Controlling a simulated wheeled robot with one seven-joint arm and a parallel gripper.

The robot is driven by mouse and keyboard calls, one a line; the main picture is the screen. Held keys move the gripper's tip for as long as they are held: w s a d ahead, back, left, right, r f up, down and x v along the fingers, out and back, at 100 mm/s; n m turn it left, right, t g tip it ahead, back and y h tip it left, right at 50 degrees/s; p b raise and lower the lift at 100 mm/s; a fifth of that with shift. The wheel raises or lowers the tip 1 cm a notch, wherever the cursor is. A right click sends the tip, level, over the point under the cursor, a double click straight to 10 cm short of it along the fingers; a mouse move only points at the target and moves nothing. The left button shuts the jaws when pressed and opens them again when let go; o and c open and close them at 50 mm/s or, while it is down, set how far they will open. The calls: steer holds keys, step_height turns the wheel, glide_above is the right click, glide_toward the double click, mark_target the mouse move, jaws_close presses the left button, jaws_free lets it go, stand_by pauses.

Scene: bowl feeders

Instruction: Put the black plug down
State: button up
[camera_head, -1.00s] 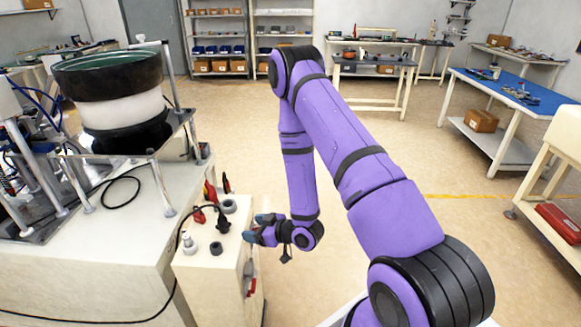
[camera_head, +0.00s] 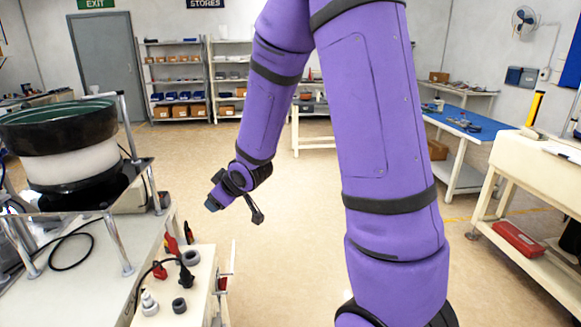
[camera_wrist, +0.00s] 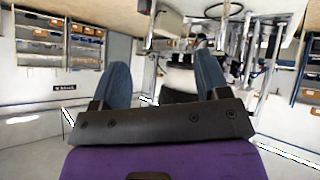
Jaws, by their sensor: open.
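The black plug (camera_head: 186,276) sits upright on top of the small cream cabinet (camera_head: 202,287) at the lower left of the head view, with a black cable (camera_head: 147,272) running from it to the left. My gripper (camera_head: 212,204) is in the air above and to the right of the cabinet, apart from the plug. In the wrist view my gripper's two blue fingers (camera_wrist: 163,70) stand apart with nothing held between them. I cannot make out the plug in the wrist view.
Around the plug on the cabinet are a grey ring (camera_head: 191,257), a dark knob (camera_head: 179,305), a white fitting (camera_head: 149,303) and a red connector (camera_head: 159,271). The bowl feeder (camera_head: 70,165) stands at left. Open floor (camera_head: 275,225) lies right of the cabinet.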

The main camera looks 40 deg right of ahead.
steer(key=s+a+r+m+g, duration=0.1)
steer(key=s+r, duration=0.5)
steer(key=s, duration=0.4)
steer(key=s+a+r+m+g, duration=0.1)
steer(key=s+r+m+g, duration=0.1)
steer(key=s+r, duration=0.4)
steer(key=s+r+m+g, duration=0.1)
steer(key=s+r+m, duration=0.1)
steer(key=s+r, duration=0.5)
steer(key=s, duration=0.6)
steer(key=shift+s+a+h, duration=0.4)
